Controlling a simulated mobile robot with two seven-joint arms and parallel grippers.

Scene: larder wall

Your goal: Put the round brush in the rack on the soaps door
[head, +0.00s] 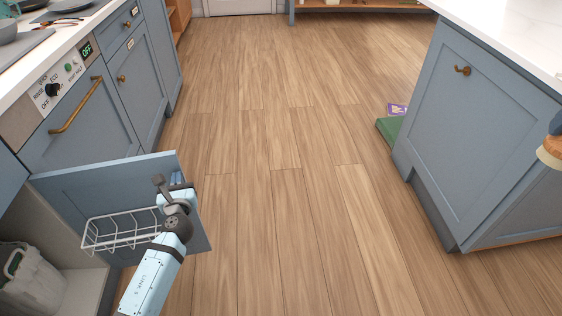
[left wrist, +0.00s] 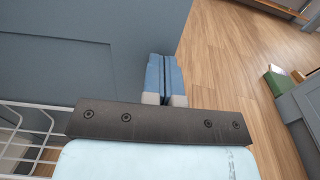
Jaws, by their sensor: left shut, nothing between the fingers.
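The open blue cupboard door (head: 100,185) at the lower left carries a white wire rack (head: 120,232) on its inner side. The rack looks empty in the part I see. My left gripper (head: 178,178) is shut and empty at the door's free edge, and my arm hides part of rack and door. In the left wrist view its fingers (left wrist: 165,78) are together beside the door panel (left wrist: 60,60), with the rack (left wrist: 25,130) at left. A tan and pale rounded thing (head: 550,152) is cut off by the right edge; it may be the round brush. My right gripper does not clearly show.
A pale bin (head: 30,278) stands inside the open cupboard. The island cabinet (head: 475,130) stands at right, with a green thing (head: 389,129) and a purple packet (head: 397,109) on the floor beside it. The wooden floor between is clear.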

